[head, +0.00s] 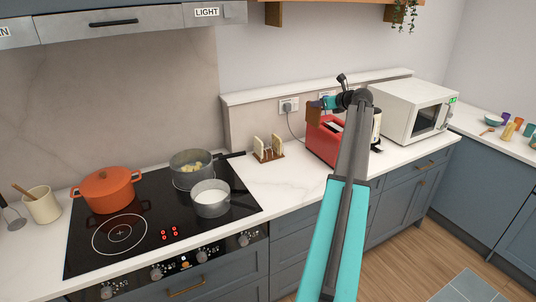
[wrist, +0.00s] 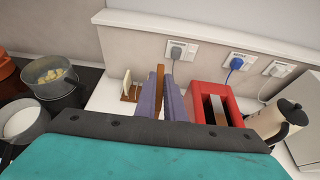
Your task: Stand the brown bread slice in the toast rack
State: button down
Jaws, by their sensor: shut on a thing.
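My gripper (head: 325,103) is shut on the brown bread slice (head: 314,113). It holds the slice upright, above the counter and near the left end of the red toaster (head: 327,140). In the wrist view the slice (wrist: 159,77) shows edge-on between the grey-purple fingers of my gripper (wrist: 160,88). The toast rack (head: 268,157) stands on the counter to the left of the held slice, with a brown base and pale slices upright in it. It also shows in the wrist view (wrist: 130,97), left of the fingers. The lower part of the slice is hidden there.
A black hob (head: 150,245) with an orange pot (head: 107,191) and two grey pans (head: 191,175) (head: 211,199) lies left of the rack. A white microwave (head: 408,108) stands at right. A low ledge with sockets (head: 289,106) runs behind. The counter before the rack is clear.

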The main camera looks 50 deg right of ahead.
aim_at(270, 153)
jog(key=i, duration=0.85)
